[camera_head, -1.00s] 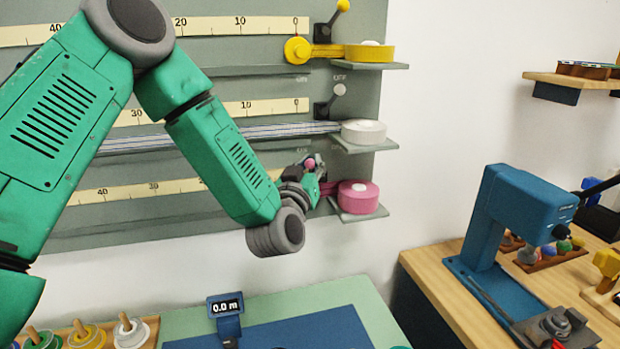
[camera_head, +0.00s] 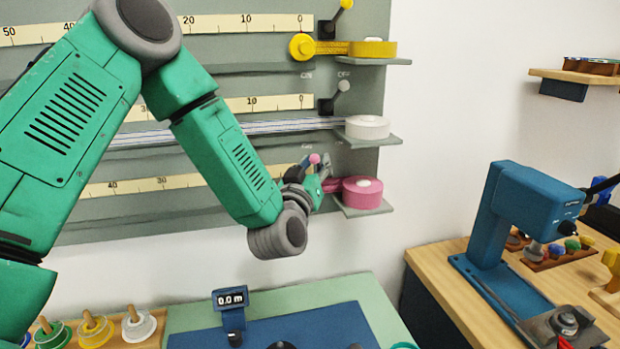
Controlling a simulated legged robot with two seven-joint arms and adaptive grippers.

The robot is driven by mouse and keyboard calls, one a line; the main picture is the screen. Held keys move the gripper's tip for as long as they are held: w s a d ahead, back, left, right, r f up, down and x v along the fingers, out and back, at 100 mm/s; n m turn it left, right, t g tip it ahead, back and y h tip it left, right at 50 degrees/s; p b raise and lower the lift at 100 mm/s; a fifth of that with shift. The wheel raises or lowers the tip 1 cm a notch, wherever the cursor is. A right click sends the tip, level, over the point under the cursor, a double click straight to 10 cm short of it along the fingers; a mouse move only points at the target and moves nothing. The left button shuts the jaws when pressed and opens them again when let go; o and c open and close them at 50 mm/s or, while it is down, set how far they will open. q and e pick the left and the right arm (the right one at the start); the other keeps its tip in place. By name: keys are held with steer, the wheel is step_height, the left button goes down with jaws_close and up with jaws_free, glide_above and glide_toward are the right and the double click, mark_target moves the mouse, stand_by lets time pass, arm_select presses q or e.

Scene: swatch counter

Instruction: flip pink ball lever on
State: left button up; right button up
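The pink ball lever (camera_head: 314,158) is at the lowest row of the wall board, beside the pink ribbon roll (camera_head: 362,192) on its small shelf. Its pink ball shows, but most of its stem and base is hidden behind my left gripper. My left gripper (camera_head: 322,170) is right at the lever, its fingers close to the ball. It is too small and partly covered to tell whether the fingers touch or hold the lever. My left arm crosses the board from the left. My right gripper is not in view.
Above are a white ball lever (camera_head: 343,86) with a white roll (camera_head: 367,127), and a yellow ball lever (camera_head: 346,4) with a yellow roll (camera_head: 372,48). A blue press (camera_head: 532,210) stands on the wooden bench at right. A meter display (camera_head: 231,300) stands below.

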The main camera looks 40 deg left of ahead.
arm_select(q)
steer(key=v, duration=1.1)
steer(key=shift+s+d+r, duration=0.15)
steer(key=shift+s+d, duration=0.1)
steer(key=shift+s, duration=0.05)
steer(key=shift+a, duration=0.1)
steer(key=shift+a, duration=0.25)
steer(key=shift+d, duration=0.15)
